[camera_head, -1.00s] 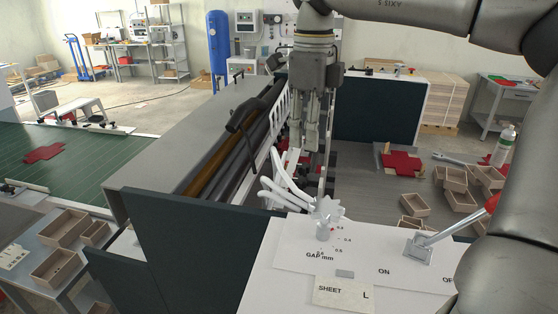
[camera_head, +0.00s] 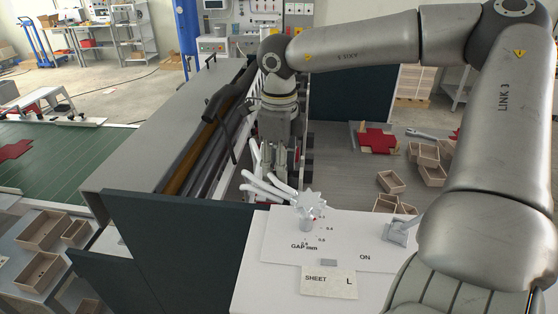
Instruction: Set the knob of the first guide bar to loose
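My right gripper (camera_head: 280,172) hangs with its fingers pointing down at the machine's inner edge, behind the white handles (camera_head: 265,185) and the star-shaped GAP dial (camera_head: 310,205). Its fingertips are partly hidden among machine parts, and I cannot tell whether it is open or holds anything. At the left, a pale guide bar (camera_head: 62,121) with small dark knobs lies along the far edge of the green bed (camera_head: 90,150). I cannot tell which bar is the first or how its knob is set. My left gripper is out of view.
The white panel (camera_head: 285,240) carries the dial, a SHEET L card (camera_head: 328,282) and a metal lever base (camera_head: 402,231). A grey cover (camera_head: 165,125) separates the green bed from the grey table (camera_head: 340,180). Small wooden boxes (camera_head: 390,182) and red blanks (camera_head: 377,140) lie on that table.

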